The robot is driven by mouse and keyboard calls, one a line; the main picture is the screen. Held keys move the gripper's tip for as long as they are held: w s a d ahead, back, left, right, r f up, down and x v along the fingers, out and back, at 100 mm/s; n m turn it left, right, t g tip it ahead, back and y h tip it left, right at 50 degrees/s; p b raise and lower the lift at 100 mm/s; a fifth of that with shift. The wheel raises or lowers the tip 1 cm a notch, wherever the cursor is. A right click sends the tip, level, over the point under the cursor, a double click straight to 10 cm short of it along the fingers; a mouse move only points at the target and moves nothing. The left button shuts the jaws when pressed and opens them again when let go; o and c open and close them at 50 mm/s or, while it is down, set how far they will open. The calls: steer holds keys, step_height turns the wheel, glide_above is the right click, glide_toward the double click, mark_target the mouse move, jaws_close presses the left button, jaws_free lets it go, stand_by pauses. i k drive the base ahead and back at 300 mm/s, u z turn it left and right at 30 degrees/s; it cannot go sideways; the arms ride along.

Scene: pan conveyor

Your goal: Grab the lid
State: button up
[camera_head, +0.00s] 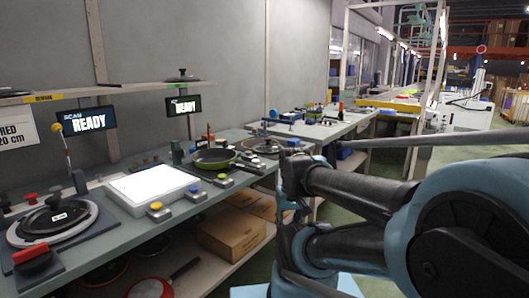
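A dark round lid (40,221) with a black knob and a pale rim lies on a dark plate at the left end of the workbench. Another dark lid (182,77) with a small knob rests on the wall shelf. My arm fills the right side of the view, well to the right of both lids. The dark jointed part at its left end, by the bench's front edge, seems to be my gripper (287,205). Its fingers are not clear, and nothing is seen held in it.
The workbench (115,222) carries a white lit panel (152,187), a green-rimmed pan (213,158) and several push buttons. A red knob (32,252) is beside the left lid. Floor is open at the far right.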

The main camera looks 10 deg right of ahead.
mark_target(268, 147)
steer(key=k, duration=1.15)
steer(key=z, duration=0.3)
steer(key=i, duration=0.3)
steer(key=z, duration=0.9)
steer(key=i, duration=1.95)
steer(key=u, duration=0.85)
steer(key=i, duration=0.35)
steer(key=u, duration=0.15)
